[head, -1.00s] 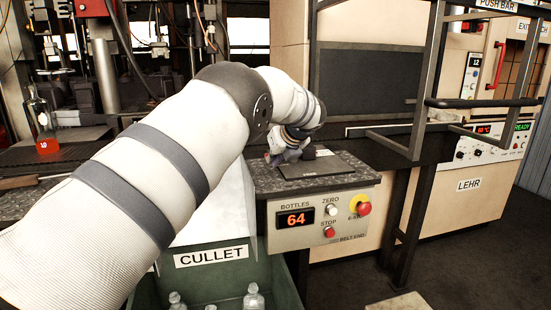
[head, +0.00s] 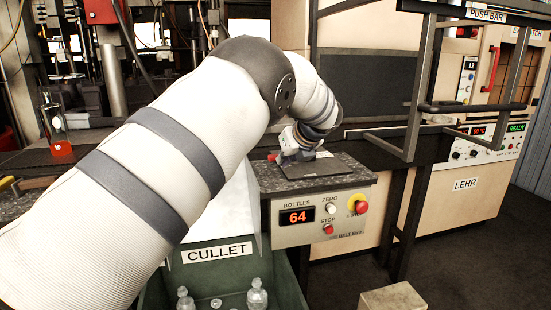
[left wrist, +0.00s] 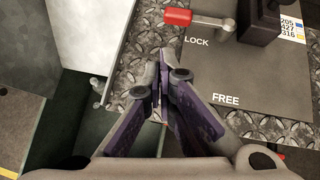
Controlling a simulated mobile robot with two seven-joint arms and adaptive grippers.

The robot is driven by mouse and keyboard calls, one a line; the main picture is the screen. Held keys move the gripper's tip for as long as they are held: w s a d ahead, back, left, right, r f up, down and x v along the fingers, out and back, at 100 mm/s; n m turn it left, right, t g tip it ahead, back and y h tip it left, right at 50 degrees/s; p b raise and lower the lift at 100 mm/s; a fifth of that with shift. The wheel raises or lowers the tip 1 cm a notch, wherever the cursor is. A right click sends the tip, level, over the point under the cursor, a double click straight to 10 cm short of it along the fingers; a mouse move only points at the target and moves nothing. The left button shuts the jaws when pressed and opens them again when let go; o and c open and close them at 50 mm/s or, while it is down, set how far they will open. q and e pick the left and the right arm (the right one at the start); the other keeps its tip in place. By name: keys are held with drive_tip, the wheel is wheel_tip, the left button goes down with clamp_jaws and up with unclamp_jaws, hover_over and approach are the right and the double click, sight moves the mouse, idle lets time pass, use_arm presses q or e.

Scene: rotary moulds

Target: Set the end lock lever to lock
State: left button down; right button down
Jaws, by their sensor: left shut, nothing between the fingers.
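The end lock lever has a red handle (left wrist: 178,17) on a metal arm. In the left wrist view it points left, just above the word LOCK on a dark plate (left wrist: 245,80); FREE is printed lower down. The red handle also shows in the head view (head: 271,157), left of my gripper. My left gripper (left wrist: 163,65) is shut and empty, below the handle in the wrist view and apart from it. In the head view my left gripper (head: 292,156) is small and partly hidden by its wrist. My right gripper is not in view.
A panel (head: 318,218) with a counter reading 64 and buttons fronts the plate's stand. A green cullet bin (head: 220,280) holds several bottles below. The push bar frame (head: 418,90) and the lehr (head: 465,205) stand to the right.

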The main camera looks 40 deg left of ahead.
use_arm(q)
drive_tip(key=v, duration=0.5)
drive_tip(key=shift+s+r+p, duration=0.2)
drive_tip(key=shift+s+p, duration=0.15)
drive_tip(key=shift+s, duration=0.15)
